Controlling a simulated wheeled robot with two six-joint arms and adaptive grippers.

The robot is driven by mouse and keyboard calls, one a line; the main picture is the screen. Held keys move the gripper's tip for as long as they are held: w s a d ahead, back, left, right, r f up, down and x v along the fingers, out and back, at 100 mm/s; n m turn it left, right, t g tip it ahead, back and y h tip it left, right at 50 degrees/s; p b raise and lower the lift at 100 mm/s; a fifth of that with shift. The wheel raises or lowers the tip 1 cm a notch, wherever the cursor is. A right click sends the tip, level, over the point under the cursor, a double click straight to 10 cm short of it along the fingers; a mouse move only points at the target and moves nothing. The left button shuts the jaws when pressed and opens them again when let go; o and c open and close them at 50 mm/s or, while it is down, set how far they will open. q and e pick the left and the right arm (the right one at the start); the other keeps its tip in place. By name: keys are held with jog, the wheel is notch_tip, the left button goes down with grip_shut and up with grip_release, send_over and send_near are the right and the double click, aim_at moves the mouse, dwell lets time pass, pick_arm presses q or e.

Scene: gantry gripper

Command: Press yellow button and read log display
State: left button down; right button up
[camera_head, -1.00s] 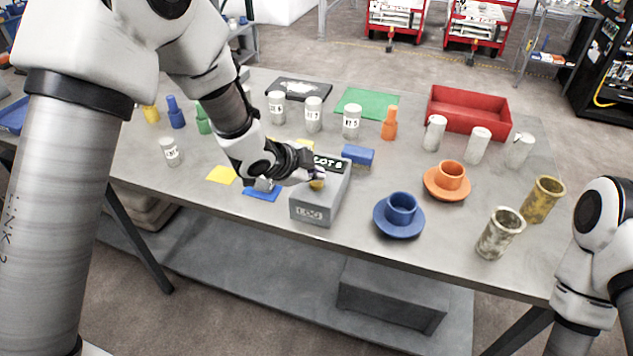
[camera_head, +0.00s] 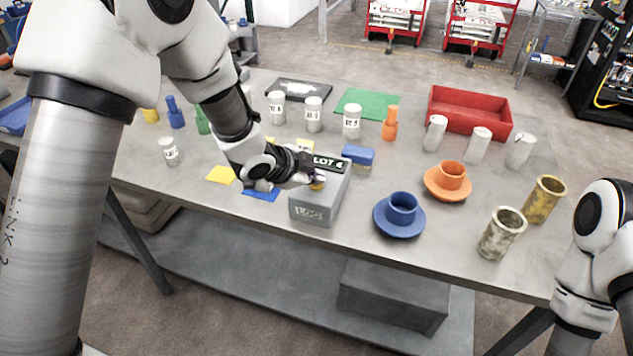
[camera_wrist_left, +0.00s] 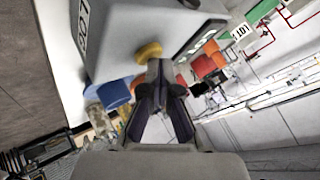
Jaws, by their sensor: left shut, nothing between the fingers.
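The grey log box (camera_head: 316,207) stands near the front edge of the table, with "LOG" on its front face. Its dark display (camera_head: 328,164) appears to read "LOT 4". The yellow button (camera_head: 317,187) is on top of the box, partly hidden by my left gripper (camera_head: 318,178). In the left wrist view, the yellow button (camera_wrist_left: 149,52) is right at the tips of my left gripper (camera_wrist_left: 160,68). The gripper is shut and empty; whether it touches the button is hard to tell. My right arm shows at the right edge, its gripper out of view.
A blue block (camera_head: 358,154) is just behind the box. A blue cup on a saucer (camera_head: 400,215) stands to its right, an orange cup (camera_head: 450,178) farther back. Several labelled white jars (camera_head: 313,115) and a red tray (camera_head: 468,112) stand behind.

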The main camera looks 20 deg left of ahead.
aim_at(314, 186)
pick_arm(q)
jog(key=shift+r+p, duration=0.9)
jog(key=shift+r, duration=0.05)
notch_tip(314, 186, up, 5)
jog(key=p, duration=0.5)
jog(key=shift+r, duration=0.1)
dwell(0.5)
